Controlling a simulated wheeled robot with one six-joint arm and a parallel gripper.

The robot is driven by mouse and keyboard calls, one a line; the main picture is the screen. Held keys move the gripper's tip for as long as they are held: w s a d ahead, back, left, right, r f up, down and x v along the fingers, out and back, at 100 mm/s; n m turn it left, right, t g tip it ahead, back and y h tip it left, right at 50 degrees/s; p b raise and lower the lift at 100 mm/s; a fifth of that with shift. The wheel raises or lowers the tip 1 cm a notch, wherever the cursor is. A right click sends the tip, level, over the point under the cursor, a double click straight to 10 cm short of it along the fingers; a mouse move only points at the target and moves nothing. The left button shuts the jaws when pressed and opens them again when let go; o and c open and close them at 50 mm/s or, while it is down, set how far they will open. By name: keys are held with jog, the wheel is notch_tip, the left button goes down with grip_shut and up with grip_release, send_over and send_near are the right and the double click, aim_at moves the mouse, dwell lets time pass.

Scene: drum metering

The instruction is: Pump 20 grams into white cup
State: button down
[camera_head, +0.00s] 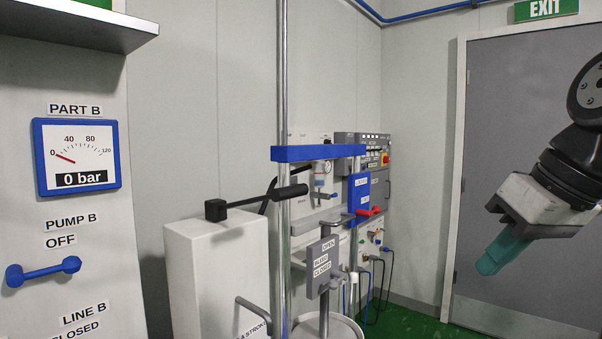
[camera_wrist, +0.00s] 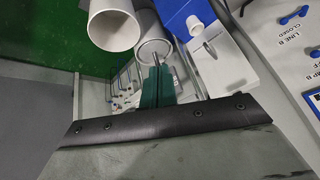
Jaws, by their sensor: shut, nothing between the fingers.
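My gripper (camera_head: 492,262) is at the right of the head view in front of the grey door, with its teal fingers shut and empty. In the wrist view the teal fingers (camera_wrist: 155,86) are together, with light tubes beyond them. No white cup can be made out for sure; a white open-ended cylinder (camera_wrist: 113,27) in the wrist view may be a pipe or a cup. A black-gripped lever (camera_head: 290,192) is beside a steel post in the head view. A valve plate (camera_head: 322,267) reads OPEN, BLEED, CLOSED. A white round rim (camera_head: 345,322) shows partly at the bottom.
A white panel at left bears a PART B gauge (camera_head: 77,156) reading 0 bar and a blue PUMP B handle (camera_head: 43,271) by OFF. A white box (camera_head: 218,270), a blue bar (camera_head: 318,153) and a control cabinet (camera_head: 374,165) crowd the middle. Space before the door is clear.

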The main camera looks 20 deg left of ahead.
jog(key=w+a+r+n+y, duration=0.2)
jog(key=w+a+r+n, duration=0.1)
jog(key=a+r, duration=0.5)
jog(key=w+a+r+n+y, duration=0.3)
jog(key=w+a+r+n, duration=0.1)
jog(key=a+r, duration=0.5)
jog(key=a, duration=0.2)
jog(key=shift+a+r+y, duration=0.3)
jog(key=shift+a, duration=0.05)
jog(key=d+f+x, duration=0.1)
jog(key=f+x, duration=0.1)
jog(key=x, duration=1)
jog(key=shift+f, duration=0.35)
jog(key=shift+s+f, duration=0.1)
jog(key=shift+s, duration=0.05)
